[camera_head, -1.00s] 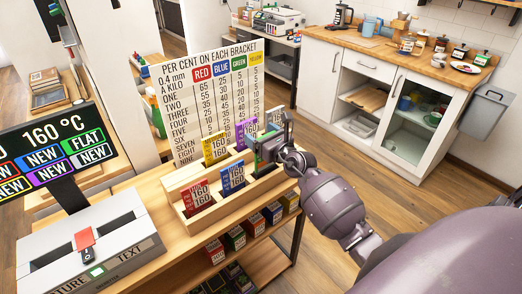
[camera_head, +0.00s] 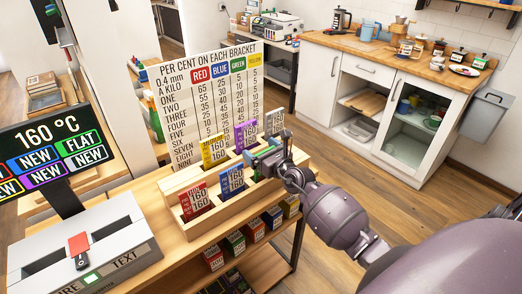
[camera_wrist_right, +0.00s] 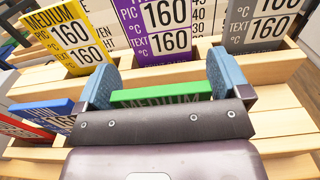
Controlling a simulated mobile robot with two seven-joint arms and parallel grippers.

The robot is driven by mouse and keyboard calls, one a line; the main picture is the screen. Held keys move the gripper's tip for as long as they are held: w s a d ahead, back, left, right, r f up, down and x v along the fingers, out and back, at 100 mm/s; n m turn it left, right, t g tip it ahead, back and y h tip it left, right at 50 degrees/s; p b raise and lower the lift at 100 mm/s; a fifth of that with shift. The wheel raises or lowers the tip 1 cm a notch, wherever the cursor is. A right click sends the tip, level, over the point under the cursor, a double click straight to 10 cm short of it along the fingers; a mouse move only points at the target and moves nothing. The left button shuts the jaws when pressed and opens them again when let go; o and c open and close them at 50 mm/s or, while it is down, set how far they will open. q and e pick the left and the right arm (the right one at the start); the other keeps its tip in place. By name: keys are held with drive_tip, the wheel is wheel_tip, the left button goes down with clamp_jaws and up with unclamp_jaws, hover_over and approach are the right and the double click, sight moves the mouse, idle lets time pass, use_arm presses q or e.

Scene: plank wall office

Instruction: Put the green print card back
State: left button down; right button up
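The green print card (camera_wrist_right: 160,95) lies between the two blue fingers of my right gripper (camera_wrist_right: 165,88), its top edge reaching from one finger to the other. The head view shows this gripper (camera_head: 264,163) low over the front right part of the wooden card rack (camera_head: 222,214), right of the blue card (camera_head: 232,180). The gripper mostly hides the green card there. The card's lower part is hidden, so I cannot tell how deep it sits in its slot. My left gripper is not in view.
The red card (camera_head: 195,200) stands in the front row. The yellow (camera_head: 213,150), purple (camera_head: 246,135) and grey (camera_head: 275,122) cards stand in the back row. A printed board (camera_head: 205,95) rises behind. A grey machine (camera_head: 120,230) and a display (camera_head: 50,150) are left.

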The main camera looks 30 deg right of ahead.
drive_tip(key=shift+o, duration=0.3)
drive_tip(key=shift+r, duration=0.25)
drive_tip(key=s, duration=1.2)
drive_tip(key=s+a+f+m+g, duration=0.2)
drive_tip(key=s+f+m, duration=0.3)
drive_tip(key=m, duration=0.7)
drive_tip(key=s+a+f+m+g+h, duration=0.1)
drive_tip(key=s+a+f+m, duration=0.4)
drive_tip(key=m, duration=0.7)
drive_tip(key=s+a+f+m+g, duration=0.3)
drive_tip(key=s+f+m, duration=0.4)
drive_tip(key=m, duration=0.4)
drive_tip(key=shift+s+a+m+g, duration=0.2)
drive_tip(key=shift+s+m+g, duration=0.15)
drive_tip(key=shift+s, duration=0.5)
